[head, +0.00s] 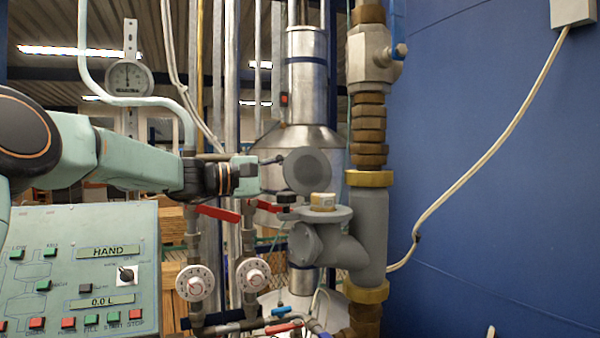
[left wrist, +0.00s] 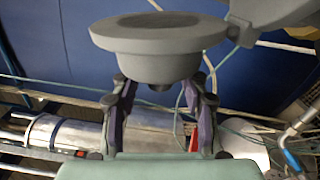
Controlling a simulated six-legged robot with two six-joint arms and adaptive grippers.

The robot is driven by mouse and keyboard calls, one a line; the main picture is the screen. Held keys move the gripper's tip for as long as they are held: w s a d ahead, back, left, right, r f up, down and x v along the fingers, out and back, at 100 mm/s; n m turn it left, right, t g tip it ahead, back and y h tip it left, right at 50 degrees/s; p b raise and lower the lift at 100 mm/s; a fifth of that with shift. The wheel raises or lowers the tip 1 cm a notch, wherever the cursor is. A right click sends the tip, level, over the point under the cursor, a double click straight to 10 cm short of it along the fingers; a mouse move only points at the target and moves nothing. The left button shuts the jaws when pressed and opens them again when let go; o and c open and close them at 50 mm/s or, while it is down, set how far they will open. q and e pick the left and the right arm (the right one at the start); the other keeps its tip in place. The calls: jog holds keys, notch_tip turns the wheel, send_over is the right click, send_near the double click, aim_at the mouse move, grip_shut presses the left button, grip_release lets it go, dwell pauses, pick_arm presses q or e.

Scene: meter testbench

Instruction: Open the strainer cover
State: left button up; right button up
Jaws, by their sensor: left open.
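The grey strainer body (head: 340,248) hangs on the right-hand pipe, with a flange and a brass-coloured block (head: 322,200) on top. A round grey disc, apparently the cover (head: 306,171), stands upright above the body. In the left wrist view the cover (left wrist: 160,48) is a shallow bowl, joined at its right edge to a grey lug (left wrist: 241,32). My left gripper (head: 281,176) is just left of the cover. In the wrist view its fingers (left wrist: 160,85) are spread either side of a small dark stub under the bowl. The bowl hides part of the tips; contact is unclear.
Red valve handles (head: 218,213) and white dials (head: 195,283) are below my left arm. A control panel (head: 80,225) stands at lower left. A silver tank (head: 307,75) is behind, and a blue wall (head: 500,130) fills the right.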

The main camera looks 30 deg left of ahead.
pick_arm(q)
jog(key=shift+w+f, duration=0.15)
jog(key=shift+w, duration=0.3)
jog(key=shift+s, duration=0.3)
jog(key=shift+s+d+r, duration=0.15)
jog(key=shift+d+r, duration=0.1)
jog(key=shift+d, duration=0.05)
jog(key=shift+c, duration=1.1)
jog(key=shift+w+a+f, duration=0.15)
jog(key=shift+w+f, duration=0.05)
jog(key=shift+w, duration=0.2)
jog(key=c, duration=0.5)
grip_shut()
